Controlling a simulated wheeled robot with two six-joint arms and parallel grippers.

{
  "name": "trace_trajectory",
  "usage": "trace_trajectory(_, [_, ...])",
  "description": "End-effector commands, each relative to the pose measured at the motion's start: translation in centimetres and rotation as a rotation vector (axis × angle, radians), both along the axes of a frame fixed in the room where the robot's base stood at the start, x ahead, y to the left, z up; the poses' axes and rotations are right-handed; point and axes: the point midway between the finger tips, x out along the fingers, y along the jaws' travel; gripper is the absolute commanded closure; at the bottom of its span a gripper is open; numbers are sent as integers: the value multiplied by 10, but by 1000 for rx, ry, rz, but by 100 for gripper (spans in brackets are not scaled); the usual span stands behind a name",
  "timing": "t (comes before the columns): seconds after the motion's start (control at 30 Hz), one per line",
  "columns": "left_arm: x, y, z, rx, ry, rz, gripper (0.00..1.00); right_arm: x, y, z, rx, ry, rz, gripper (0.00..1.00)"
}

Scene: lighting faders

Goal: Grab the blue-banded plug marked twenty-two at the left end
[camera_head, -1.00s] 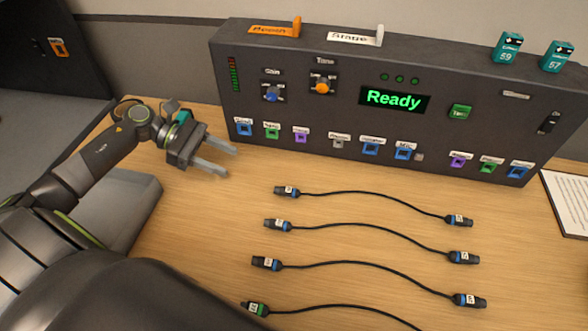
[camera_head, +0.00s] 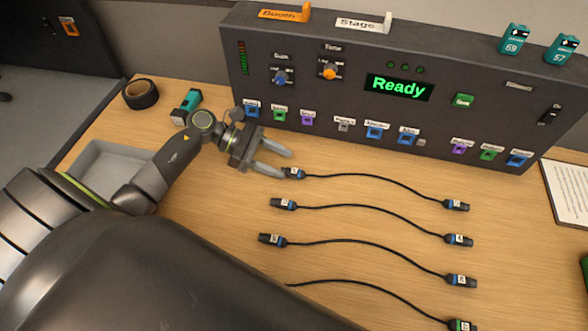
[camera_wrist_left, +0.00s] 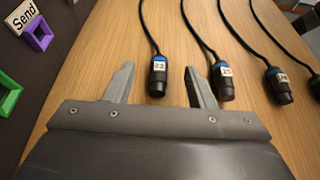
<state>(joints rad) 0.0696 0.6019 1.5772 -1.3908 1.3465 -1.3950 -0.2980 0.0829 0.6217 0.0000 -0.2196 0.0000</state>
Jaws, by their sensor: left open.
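The plug marked 22 (camera_wrist_left: 157,72) is black with a blue band and a white label, at the near end of a black cable. In the head view it is the left plug of the farthest cable (camera_head: 294,173). My left gripper (camera_head: 286,163) is open, its fingertips beside that plug. In the left wrist view the plug appears between the two open fingers (camera_wrist_left: 160,72), with gaps at both sides and no grip on it. Whether the fingers are down at its height is unclear. My right gripper is not in view.
A second blue-banded plug (camera_wrist_left: 222,80) lies just right of the right finger in the wrist view. Several more cables lie parallel on the wooden table. The dark console (camera_head: 310,110) with coloured sockets stands behind. A grey tray (camera_head: 95,150), tape roll (camera_head: 141,94) and teal-and-black object (camera_head: 186,106) are at left.

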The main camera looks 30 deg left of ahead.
Motion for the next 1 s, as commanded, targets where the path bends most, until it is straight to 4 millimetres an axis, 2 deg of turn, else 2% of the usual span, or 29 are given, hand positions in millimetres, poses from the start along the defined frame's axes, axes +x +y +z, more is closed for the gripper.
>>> trace_trajectory(0.4, [10,-37,-24,-4,0,-1,50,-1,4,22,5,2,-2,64])
trace_trajectory(0.73, [11,-42,-30,0,0,0,50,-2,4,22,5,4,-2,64])
trace_trajectory(0.77, [11,-42,-30,0,0,0,51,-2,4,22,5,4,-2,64])
trace_trajectory(1.0, [11,-42,-29,0,0,0,83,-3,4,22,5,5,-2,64])
